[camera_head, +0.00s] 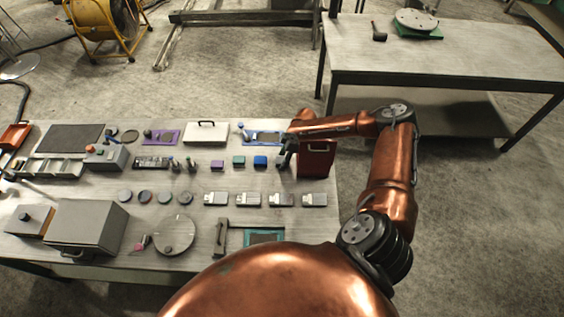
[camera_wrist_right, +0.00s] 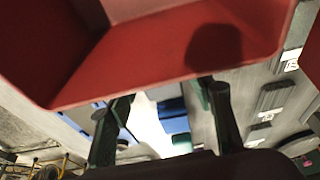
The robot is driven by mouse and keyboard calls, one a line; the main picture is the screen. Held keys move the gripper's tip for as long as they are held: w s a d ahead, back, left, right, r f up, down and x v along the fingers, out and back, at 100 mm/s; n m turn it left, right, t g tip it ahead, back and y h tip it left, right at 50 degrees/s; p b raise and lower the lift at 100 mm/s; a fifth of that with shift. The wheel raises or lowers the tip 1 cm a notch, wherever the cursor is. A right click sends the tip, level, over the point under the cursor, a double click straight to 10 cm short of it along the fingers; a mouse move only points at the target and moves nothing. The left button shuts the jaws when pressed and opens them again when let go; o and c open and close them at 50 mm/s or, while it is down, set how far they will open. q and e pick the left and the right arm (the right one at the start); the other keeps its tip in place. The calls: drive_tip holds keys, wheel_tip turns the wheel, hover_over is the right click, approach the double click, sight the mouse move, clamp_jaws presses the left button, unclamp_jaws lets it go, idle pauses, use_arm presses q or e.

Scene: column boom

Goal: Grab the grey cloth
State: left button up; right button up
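A flat dark grey rectangle (camera_head: 70,138) lies at the far left of the table; I cannot tell whether it is the grey cloth or a mat. No other clear cloth shows in either view. My right gripper (camera_head: 284,152) is over the right part of the table, beside the red bin and far to the right of the grey rectangle. In the right wrist view its two fingers (camera_wrist_right: 168,95) stand apart with nothing gripped between them. My left gripper is not in view.
The red bin (camera_head: 316,160) stands at the table's right edge and its red wall (camera_wrist_right: 160,55) fills the top of the right wrist view. A blue block (camera_head: 260,161), a white case (camera_head: 206,133) and a grey box (camera_head: 88,226) are on the table (camera_head: 180,206).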

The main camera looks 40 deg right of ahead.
drive_tip(key=c, duration=1)
drive_tip(key=shift+r, duration=0.1)
